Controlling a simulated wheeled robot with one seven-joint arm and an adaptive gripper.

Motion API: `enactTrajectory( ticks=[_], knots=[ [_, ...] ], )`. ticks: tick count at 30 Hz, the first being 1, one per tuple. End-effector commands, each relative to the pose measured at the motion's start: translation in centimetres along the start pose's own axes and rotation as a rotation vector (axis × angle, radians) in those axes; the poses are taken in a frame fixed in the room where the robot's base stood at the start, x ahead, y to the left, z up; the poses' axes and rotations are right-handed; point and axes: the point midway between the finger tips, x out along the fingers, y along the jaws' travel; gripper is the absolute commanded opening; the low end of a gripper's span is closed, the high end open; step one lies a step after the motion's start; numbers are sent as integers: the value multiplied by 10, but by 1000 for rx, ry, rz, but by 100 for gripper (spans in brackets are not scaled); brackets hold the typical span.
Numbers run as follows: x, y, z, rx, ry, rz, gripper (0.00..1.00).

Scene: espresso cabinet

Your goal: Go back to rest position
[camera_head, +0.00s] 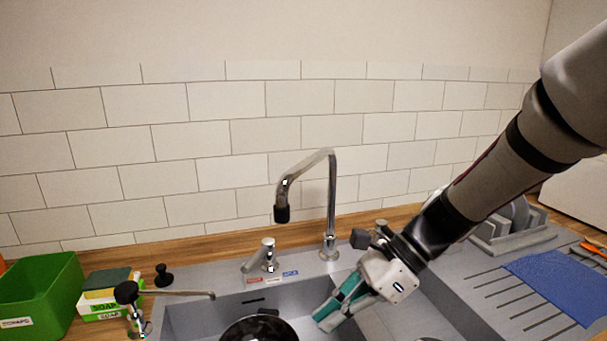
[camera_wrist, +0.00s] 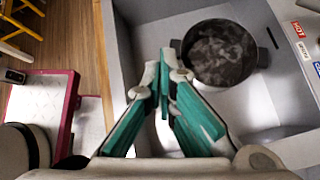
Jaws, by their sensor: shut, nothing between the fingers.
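My gripper (camera_head: 325,318) hangs over the grey sink (camera_head: 207,318), close to the divider at the right of the basin. Its teal-padded fingers also show in the wrist view (camera_wrist: 167,60), with the tips together and nothing between them. A dark round pot (camera_wrist: 220,52) stands in the basin, apart from the fingers. In the head view, only the upper part of the pot (camera_head: 259,329) shows at the bottom edge, left of my gripper.
A tall faucet (camera_head: 333,200) rises behind the basin, with a lever (camera_head: 268,255) to its left. A green bin (camera_head: 40,295) and sponge box (camera_head: 103,305) stand left. A dish rack (camera_head: 512,230) and blue cloth (camera_head: 560,283) lie right. The wrist view shows a pink-edged cart (camera_wrist: 45,100).

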Motion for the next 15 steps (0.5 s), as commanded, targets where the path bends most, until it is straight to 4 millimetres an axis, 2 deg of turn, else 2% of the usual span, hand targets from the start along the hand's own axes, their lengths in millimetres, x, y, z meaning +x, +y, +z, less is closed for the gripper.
enactTrajectory(
  ticks=[1, 6, 15],
  knots=[
    [-8, 13, 1, -104, 64, -11, 0],
    [-33, 52, -7, -459, 278, -10, 0],
    [-84, 113, -27, -1048, 657, 57, 0]
  ],
)
